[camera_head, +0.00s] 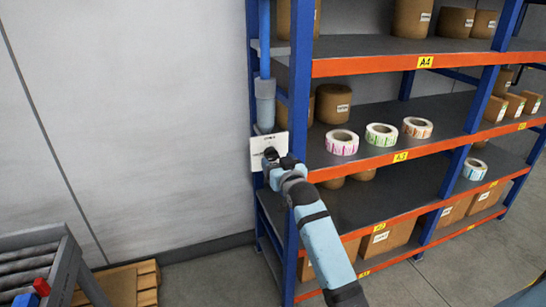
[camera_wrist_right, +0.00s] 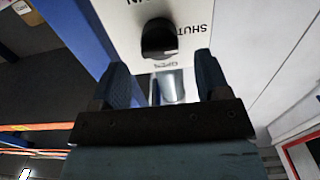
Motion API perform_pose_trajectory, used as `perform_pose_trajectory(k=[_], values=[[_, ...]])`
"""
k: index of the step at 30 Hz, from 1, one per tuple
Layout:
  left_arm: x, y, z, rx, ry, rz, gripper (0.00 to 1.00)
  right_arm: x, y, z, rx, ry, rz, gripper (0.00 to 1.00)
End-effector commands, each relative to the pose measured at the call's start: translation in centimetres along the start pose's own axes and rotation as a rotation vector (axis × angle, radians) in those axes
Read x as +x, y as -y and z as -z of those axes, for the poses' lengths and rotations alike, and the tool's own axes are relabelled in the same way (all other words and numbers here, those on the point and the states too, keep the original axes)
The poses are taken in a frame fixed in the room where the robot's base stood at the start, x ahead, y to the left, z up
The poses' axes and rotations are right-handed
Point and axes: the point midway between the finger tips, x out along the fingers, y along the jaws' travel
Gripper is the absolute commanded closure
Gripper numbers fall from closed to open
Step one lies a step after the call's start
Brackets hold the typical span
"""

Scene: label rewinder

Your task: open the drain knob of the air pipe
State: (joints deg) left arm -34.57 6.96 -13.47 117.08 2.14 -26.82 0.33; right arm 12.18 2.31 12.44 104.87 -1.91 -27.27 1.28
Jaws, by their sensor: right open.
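The air pipe (camera_head: 264,40) runs down the blue shelf post at left, with a grey-blue cylinder (camera_head: 265,105) on it. Below is a white plate (camera_head: 256,152), which fills the top of the right wrist view (camera_wrist_right: 205,15). It bears a black round drain knob (camera_wrist_right: 159,38) and the words SHUT and OPEN, upside down there. My right gripper (camera_head: 272,157) is at the plate and hides most of the knob in the head view. In the wrist view its two fingers (camera_wrist_right: 163,78) are spread, with the knob just beyond the gap, apparently ungripped. My left gripper is out of view.
The blue post (camera_head: 301,100) and orange shelf edge (camera_head: 340,171) stand close by my right arm. Label rolls (camera_head: 341,142) and boxes fill the shelves. A roller conveyor (camera_head: 35,255) and a wooden pallet (camera_head: 148,285) are at lower left. The wall side is clear.

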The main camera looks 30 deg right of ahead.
Motion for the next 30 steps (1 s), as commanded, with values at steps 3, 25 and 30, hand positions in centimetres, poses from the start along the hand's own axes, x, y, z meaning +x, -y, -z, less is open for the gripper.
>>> perform_pose_trajectory(k=[3,25,30], values=[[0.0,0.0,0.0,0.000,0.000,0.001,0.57,2.0,0.0,0.1,0.000,-0.001,0.000,0.31],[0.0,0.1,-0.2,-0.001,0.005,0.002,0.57,3.9,0.0,0.0,0.000,0.000,0.001,0.79],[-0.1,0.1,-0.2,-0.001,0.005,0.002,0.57,3.9,0.0,0.0,0.004,0.000,0.001,0.80]])
